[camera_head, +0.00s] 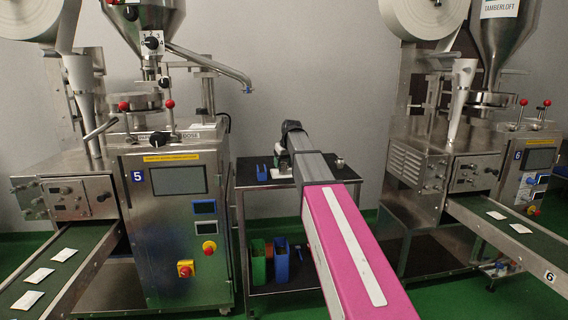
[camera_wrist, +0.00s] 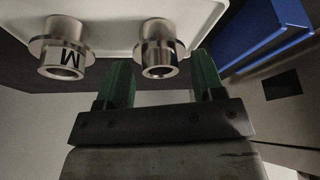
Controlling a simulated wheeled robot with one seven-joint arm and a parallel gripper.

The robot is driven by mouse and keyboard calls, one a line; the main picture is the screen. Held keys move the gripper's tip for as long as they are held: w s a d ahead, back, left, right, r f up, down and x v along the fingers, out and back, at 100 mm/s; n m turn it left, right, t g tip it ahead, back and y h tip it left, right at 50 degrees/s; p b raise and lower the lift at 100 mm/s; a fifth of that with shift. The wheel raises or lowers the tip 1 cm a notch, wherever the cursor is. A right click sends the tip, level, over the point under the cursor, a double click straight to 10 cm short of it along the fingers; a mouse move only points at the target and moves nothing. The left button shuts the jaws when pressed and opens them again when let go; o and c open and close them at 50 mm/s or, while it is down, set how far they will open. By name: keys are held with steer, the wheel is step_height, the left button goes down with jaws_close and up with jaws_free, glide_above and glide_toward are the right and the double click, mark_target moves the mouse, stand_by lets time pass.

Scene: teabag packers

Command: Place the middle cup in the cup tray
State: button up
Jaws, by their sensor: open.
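In the wrist view, a shiny metal flanged cup marked M (camera_wrist: 64,52) is at the upper left, and a second metal cup (camera_wrist: 160,52) is at the top centre. Both are at a pale tray-like surface (camera_wrist: 110,12); whether they sit in it or beside it I cannot tell. My gripper (camera_wrist: 162,80) is open and empty, its green fingers apart. In the picture the second cup lies between the fingertips, the M cup left of them; no contact is clear. In the head view, a small metal cup (camera_head: 339,163) is on the black table, right of my arm.
The black table (camera_head: 262,186) stands between two packing machines (camera_head: 165,215) (camera_head: 455,160). A blue holder (camera_head: 261,172) is at its left; a blue object (camera_wrist: 262,32) shows in the wrist view. Red, green and blue bins (camera_head: 281,262) are on the lower shelf. My arm hides part of the tabletop.

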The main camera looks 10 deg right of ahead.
steer(key=shift+r, duration=0.1)
steer(key=v, duration=1.2)
steer(key=shift+w, duration=0.1)
stand_by(0.9)
